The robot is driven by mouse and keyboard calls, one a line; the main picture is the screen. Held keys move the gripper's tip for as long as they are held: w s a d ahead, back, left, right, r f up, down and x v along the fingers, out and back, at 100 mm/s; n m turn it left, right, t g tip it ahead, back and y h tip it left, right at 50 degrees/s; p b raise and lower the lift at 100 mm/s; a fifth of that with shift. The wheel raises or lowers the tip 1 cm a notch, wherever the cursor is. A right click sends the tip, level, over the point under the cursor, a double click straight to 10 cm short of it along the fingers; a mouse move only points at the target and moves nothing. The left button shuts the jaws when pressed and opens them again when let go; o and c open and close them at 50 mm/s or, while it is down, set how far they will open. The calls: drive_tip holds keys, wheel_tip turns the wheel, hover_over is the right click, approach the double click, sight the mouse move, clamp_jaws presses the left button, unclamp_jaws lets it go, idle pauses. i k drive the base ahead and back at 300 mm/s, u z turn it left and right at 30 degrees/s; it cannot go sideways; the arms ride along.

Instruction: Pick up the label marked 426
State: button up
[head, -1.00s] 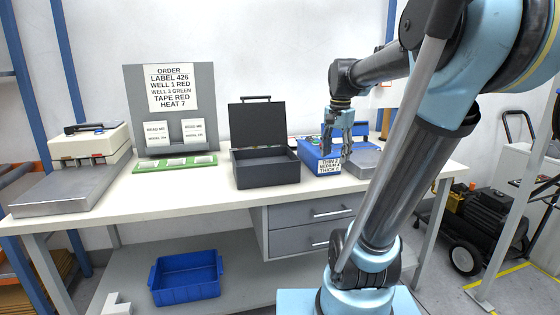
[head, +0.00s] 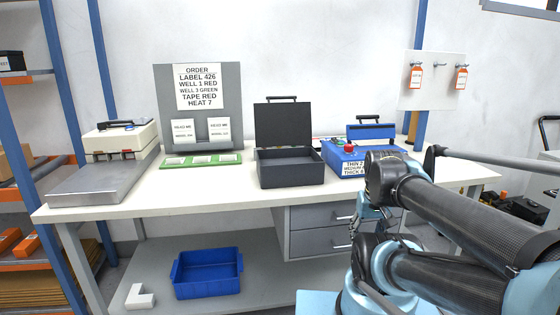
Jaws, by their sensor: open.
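Several small white labels lie in a green tray (head: 200,166) on the bench. They show as a left label (head: 175,161), a middle label (head: 201,159) and a right label (head: 228,157). Their print is too small to read, so I cannot tell which is marked 426. The order sheet (head: 197,87) on the grey board above reads "LABEL 426". My gripper (head: 372,222) hangs at the bench's front edge, right of centre, well to the right of the tray. It is open and seems empty, partly hidden among my arm links.
An open black case (head: 290,165) stands on the bench between the tray and a blue sealer (head: 360,160). A steel-plated machine (head: 100,183) stands left. Two cards (head: 183,131) lean on the board. A blue bin (head: 207,278) is on the lower shelf.

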sight(226, 158)
drive_tip(key=z, duration=2)
drive_tip(key=k, duration=1.25)
drive_tip(key=u, duration=1.95)
